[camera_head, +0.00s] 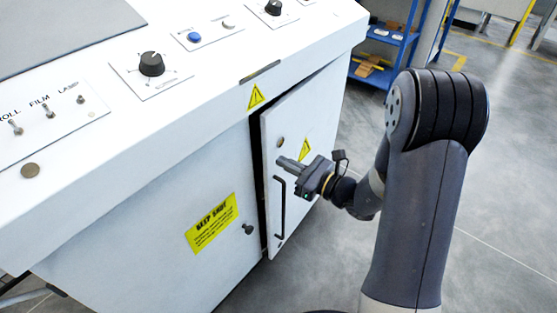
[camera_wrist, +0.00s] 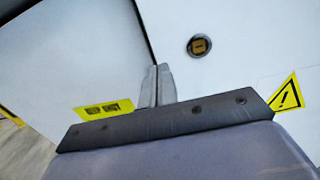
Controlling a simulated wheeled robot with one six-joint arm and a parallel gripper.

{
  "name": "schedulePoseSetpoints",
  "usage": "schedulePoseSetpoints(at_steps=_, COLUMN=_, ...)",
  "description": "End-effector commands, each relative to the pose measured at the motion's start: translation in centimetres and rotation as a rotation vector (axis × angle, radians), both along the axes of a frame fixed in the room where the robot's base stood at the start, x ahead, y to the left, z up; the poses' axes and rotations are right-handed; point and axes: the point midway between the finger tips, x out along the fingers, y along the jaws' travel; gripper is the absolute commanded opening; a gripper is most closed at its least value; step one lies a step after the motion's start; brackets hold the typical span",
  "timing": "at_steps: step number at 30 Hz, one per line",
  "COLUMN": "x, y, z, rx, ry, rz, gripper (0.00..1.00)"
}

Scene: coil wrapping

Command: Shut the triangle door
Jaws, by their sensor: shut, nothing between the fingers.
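The white door with the yellow triangle sticker (camera_head: 318,106) stands slightly ajar on the front of the white machine. A dark gap shows along its left edge. It carries a round lock and a dark bar handle (camera_head: 279,208). In the wrist view the door (camera_wrist: 240,35) fills the right side, with its lock (camera_wrist: 199,46) and triangle sticker (camera_wrist: 287,94). My gripper (camera_head: 280,162) is shut and empty, in front of the door near its left edge, between lock and handle. Its fingertips (camera_wrist: 157,72) show beside the door edge; I cannot tell whether they touch.
The machine's panel (camera_head: 150,215) left of the door has a yellow label (camera_head: 211,223) and a dark knob (camera_head: 248,229). Knobs and switches sit on the white top above. A blue shelf (camera_head: 385,45) stands behind. The grey floor to the right is open.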

Motion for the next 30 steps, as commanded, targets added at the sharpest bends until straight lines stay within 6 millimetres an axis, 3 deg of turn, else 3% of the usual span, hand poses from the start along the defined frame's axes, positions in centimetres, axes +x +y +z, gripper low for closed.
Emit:
schedulePoseSetpoints(at_steps=7, x=1.3, y=2.0, z=0.0, rx=0.000, ry=0.000, rz=0.001, gripper=0.00)
schedulePoseSetpoints(at_steps=20, x=1.5, y=2.4, z=0.0, rx=0.000, ry=0.000, rz=0.001, gripper=0.00)
schedulePoseSetpoints(at_steps=30, x=4.0, y=6.4, z=-0.1, rx=-0.001, ry=-0.001, rz=0.003, gripper=0.00)
